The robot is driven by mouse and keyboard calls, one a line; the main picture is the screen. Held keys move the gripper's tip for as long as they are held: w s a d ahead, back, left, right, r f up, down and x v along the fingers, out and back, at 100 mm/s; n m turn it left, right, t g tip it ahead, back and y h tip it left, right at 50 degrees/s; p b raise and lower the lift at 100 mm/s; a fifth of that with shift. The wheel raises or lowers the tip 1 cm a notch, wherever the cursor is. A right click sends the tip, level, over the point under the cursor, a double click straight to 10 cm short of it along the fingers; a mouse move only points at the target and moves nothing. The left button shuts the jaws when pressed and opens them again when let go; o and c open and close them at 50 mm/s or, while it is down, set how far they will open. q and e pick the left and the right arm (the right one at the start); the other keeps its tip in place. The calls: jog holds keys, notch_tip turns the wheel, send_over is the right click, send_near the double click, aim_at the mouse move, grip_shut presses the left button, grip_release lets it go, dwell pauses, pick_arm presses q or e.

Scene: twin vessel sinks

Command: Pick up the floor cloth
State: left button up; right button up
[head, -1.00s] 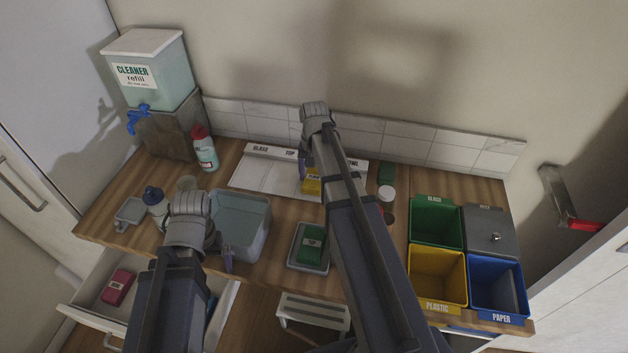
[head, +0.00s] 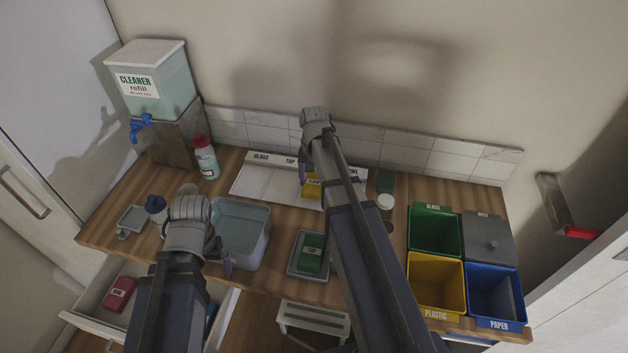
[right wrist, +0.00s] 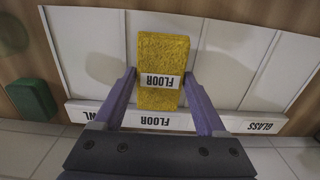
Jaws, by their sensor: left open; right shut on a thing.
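The floor cloth is a yellow block with a white FLOOR label; it shows in the right wrist view (right wrist: 162,50) and partly behind my right arm in the head view (head: 313,187). My right gripper (right wrist: 161,77) is shut on it, one finger on each side. The cloth is over the FLOOR section of the white labelled tray (head: 262,183); I cannot tell whether it is clear of the tray's bottom. My left gripper (head: 222,258) is open beside the grey-blue basin (head: 256,253), its fingers mostly hidden by my arm.
A green cloth (head: 311,253) lies in a small grey tray. Sorting bins (head: 436,283) fill the right end. A drawer (head: 92,300) is open below.

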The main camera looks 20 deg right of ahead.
aim_at(314, 182)
notch_tip(314, 182, up, 9)
jog(key=p, duration=0.7)
jog(key=shift+f+p, duration=0.2)
jog(key=shift+p, duration=0.2)
pick_arm(q)
notch_tip(314, 182, up, 9)
jog(key=shift+f, duration=0.2)
pick_arm(e)
jog(key=shift+f, duration=0.1)
